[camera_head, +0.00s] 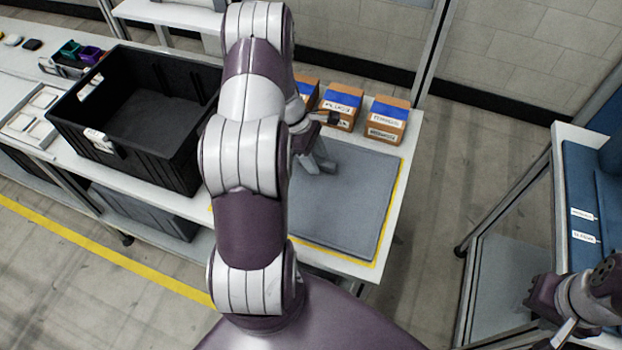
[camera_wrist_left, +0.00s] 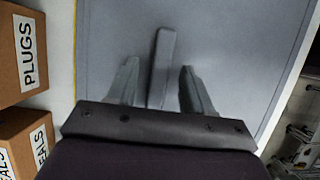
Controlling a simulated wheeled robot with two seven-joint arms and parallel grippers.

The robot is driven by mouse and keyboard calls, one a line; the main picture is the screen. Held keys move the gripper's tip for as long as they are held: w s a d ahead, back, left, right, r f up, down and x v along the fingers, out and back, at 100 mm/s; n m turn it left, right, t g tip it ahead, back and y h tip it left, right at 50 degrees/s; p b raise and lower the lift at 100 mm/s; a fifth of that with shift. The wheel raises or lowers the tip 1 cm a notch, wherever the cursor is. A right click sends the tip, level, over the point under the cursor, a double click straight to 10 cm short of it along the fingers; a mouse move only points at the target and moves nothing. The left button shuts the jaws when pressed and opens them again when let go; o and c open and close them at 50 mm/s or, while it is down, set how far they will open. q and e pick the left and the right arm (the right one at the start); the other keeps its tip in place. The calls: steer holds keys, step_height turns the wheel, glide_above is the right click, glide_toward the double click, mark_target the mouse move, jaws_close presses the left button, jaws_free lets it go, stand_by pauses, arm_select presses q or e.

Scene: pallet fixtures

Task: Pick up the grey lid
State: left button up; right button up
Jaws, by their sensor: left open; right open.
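The grey lid (camera_head: 350,212) is a flat slab lying on the white table inside a yellow outline. It fills most of the left wrist view (camera_wrist_left: 235,40), where a raised grey bar like a handle (camera_wrist_left: 164,55) stands on it. My left gripper (camera_head: 322,163) is over the lid's far left part. Its two fingers are apart, one on each side of the bar (camera_wrist_left: 160,85); contact cannot be made out. My arm hides the lid's left side in the head view. My right gripper (camera_head: 545,318) is open at the lower right, away from the lid.
A black crate (camera_head: 180,170) stands left of my arm. A box labelled PLUGS (camera_wrist_left: 22,55) is near the left gripper. A blue-panelled rack (camera_head: 580,190) stands at the right.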

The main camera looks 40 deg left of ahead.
arm_select(q)
steer(key=shift+a, duration=0.1)
steer(key=shift+f, duration=0.2)
jaws_close()
stand_by(0.4)
